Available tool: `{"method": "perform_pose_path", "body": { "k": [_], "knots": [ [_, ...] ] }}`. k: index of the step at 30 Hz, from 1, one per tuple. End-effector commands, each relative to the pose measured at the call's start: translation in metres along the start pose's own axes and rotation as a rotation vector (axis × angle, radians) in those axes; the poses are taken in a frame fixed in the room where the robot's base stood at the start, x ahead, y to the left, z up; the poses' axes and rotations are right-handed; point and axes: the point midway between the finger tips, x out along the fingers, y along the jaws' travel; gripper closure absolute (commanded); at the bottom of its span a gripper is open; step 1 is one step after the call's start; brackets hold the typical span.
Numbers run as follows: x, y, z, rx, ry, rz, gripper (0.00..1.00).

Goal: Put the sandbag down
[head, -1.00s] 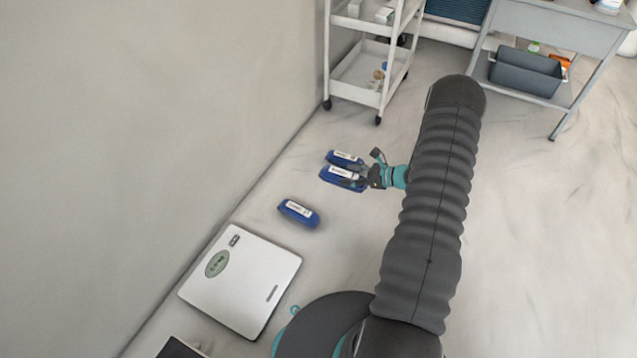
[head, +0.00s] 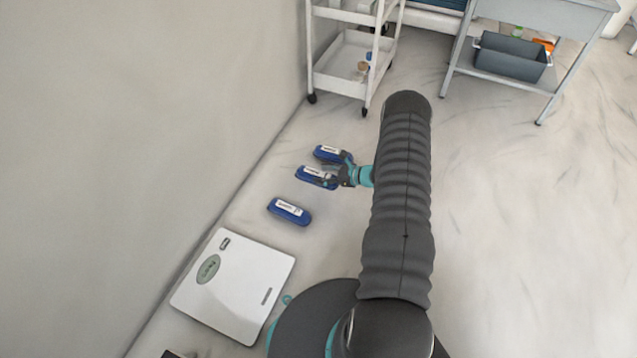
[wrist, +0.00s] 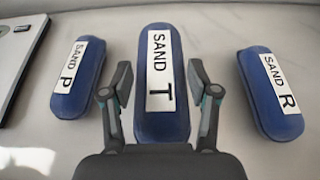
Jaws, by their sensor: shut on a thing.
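The sandbag is a blue rounded bag (head: 309,180) with a white label that reads "SAND T" in the wrist view (wrist: 160,75). My gripper (head: 334,180) is shut on it; the two fingers (wrist: 160,98) stand on either side of the bag in the wrist view. The bag lies level at or very near the floor; I cannot tell if it touches. A second blue bag, "SAND P" (wrist: 76,80), lies on the nearer side, towards the scale (head: 289,211). A third, "SAND R" (wrist: 270,95), lies on the far side, towards the cart (head: 330,152).
A white scale (head: 235,290) lies on the floor at lower left, by the wall (head: 130,130). A white wheeled cart (head: 340,85) stands beyond the bags. A grey table (head: 545,12) with a bin stands at upper right. The floor right of my arm is clear.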

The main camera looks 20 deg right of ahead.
Motion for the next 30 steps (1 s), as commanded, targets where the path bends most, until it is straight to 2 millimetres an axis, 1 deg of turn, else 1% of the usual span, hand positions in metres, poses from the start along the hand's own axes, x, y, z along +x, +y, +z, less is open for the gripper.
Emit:
{"method": "perform_pose_path", "body": {
  "k": [1, 3, 6, 11, 18, 20, 30],
  "knots": [
    [0.007, 0.001, 0.000, -0.002, -0.002, 0.000, 1.00],
    [0.015, 0.001, -0.002, -0.002, -0.002, 0.000, 1.00],
    [0.020, 0.002, -0.002, -0.002, -0.002, -0.002, 1.00],
    [0.024, 0.002, -0.008, -0.001, -0.002, -0.003, 1.00],
    [0.035, 0.002, -0.035, -0.001, -0.002, -0.002, 1.00],
    [0.036, 0.002, -0.039, -0.001, -0.002, -0.003, 1.00],
    [0.037, 0.002, -0.041, -0.002, -0.002, -0.003, 1.00]
  ]
}}
